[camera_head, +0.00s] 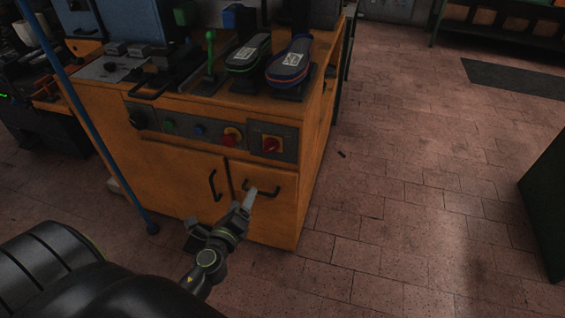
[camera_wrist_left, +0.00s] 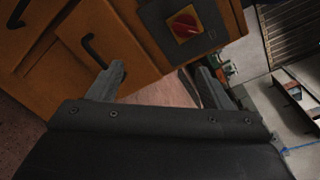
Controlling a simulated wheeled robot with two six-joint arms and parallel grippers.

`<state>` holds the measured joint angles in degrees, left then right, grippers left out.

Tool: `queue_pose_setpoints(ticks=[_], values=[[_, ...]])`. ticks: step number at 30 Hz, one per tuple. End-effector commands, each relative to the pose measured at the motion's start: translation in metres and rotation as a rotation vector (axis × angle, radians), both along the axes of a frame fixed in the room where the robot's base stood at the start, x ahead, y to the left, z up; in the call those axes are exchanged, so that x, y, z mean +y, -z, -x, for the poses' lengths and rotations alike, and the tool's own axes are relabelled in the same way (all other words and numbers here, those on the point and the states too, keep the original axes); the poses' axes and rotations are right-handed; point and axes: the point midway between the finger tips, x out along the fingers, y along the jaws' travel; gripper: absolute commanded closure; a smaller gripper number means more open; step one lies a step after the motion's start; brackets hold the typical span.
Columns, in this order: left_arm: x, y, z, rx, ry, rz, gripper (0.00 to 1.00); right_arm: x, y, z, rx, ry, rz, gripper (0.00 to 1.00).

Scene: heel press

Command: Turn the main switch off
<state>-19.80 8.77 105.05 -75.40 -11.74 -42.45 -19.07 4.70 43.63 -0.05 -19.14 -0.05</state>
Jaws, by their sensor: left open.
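The main switch (camera_head: 271,144) is a red rotary knob on a yellow plate at the right end of the grey panel on the orange press cabinet. It shows in the left wrist view (camera_wrist_left: 184,24) at the top, tilted by the camera angle. My left gripper (camera_head: 250,197) is in front of the cabinet's right door, below the switch and apart from it. In the left wrist view, its two fingers (camera_wrist_left: 158,78) are spread with nothing between them. The knob's exact setting is too small to tell in the head view. My right gripper is not in view.
A red mushroom button (camera_head: 231,137), a blue button (camera_head: 200,131) and a green button (camera_head: 169,126) sit left of the switch. Black door handles (camera_head: 262,189) stick out below. Two shoe-shaped pieces (camera_head: 290,65) rest on top.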

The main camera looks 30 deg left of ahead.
Motion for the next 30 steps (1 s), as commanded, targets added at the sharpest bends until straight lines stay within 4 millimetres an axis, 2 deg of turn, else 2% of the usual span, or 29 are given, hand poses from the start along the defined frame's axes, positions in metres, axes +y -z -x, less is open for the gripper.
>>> queue_pose_setpoints(ticks=[1, 4, 11, 30], values=[[-0.002, -0.012, -0.001, -0.026, 0.01, -0.056, 0.27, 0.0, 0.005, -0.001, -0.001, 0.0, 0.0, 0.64], [-0.004, -0.029, -0.003, -0.053, 0.018, -0.125, 0.27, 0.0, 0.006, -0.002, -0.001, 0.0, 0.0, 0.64], [-0.001, -0.037, -0.02, -0.063, 0.021, -0.148, 0.27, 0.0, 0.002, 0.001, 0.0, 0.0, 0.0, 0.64], [0.028, -0.035, -0.14, -0.062, 0.02, -0.144, 0.27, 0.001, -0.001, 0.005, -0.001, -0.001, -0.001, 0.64]])
